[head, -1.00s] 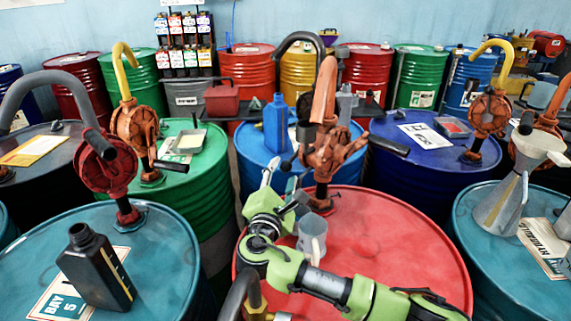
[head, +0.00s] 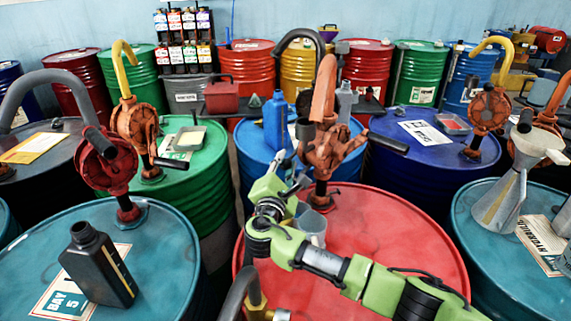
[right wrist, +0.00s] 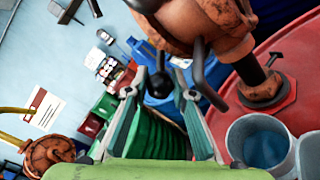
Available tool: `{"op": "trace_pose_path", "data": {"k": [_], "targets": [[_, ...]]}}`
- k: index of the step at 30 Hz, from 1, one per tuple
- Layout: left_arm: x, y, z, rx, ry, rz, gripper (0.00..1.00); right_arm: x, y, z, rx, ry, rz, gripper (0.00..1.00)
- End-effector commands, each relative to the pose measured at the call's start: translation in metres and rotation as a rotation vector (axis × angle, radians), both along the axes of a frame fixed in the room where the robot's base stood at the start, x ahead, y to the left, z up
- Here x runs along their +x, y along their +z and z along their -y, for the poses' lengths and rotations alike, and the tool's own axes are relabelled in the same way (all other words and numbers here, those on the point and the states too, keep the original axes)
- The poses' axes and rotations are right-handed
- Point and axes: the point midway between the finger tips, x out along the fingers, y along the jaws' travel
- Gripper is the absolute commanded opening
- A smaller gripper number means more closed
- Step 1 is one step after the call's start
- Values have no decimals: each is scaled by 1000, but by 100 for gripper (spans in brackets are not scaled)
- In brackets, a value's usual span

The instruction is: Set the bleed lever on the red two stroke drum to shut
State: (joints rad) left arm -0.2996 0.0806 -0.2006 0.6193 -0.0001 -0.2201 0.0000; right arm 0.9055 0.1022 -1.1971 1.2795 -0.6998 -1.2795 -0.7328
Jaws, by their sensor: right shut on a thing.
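The red drum (head: 400,235) stands in the middle of the head view with a rusty orange pump (head: 326,150) on top. My right gripper (head: 293,172) is at the left side of this pump, partly hidden by its own wrist. In the right wrist view the two fingers of my right gripper (right wrist: 160,96) reach toward the pump body (right wrist: 195,22). A small black knobbed lever (right wrist: 160,83) shows between the fingertips, and the gripper is shut on it. A dark bar (right wrist: 204,75) stands by the right finger. I cannot read the lever's setting. My left gripper is not in view.
A grey mug (head: 312,228) stands on the red drum close to my right wrist. A blue jug (head: 277,122) stands on the blue drum behind. A black bottle (head: 97,265) and a grey funnel can (head: 505,200) stand on the side drums. The red drum's right top is clear.

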Motion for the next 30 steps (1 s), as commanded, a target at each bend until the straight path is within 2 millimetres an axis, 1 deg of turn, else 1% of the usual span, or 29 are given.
{"op": "trace_pose_path", "data": {"k": [5, 8, 11, 15, 19, 21, 24, 30], "targets": [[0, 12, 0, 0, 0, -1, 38, -1, 6, -1, 23, 0, -23, 0], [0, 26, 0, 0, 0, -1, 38, -2, 13, -2, 56, -1, -53, 0], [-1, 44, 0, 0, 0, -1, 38, -4, 21, -4, 99, -1, -98, 0], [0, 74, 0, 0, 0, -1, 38, -6, 33, -5, 173, -1, -171, 0], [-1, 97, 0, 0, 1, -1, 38, -7, 41, -7, 244, -1, -240, 0], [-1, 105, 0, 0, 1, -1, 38, -7, 44, -7, 275, -1, -272, 0], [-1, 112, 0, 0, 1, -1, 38, -7, 48, -7, 265, 0, -265, 0], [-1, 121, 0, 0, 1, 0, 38, -5, 59, -6, 263, 0, -256, 0]]}}
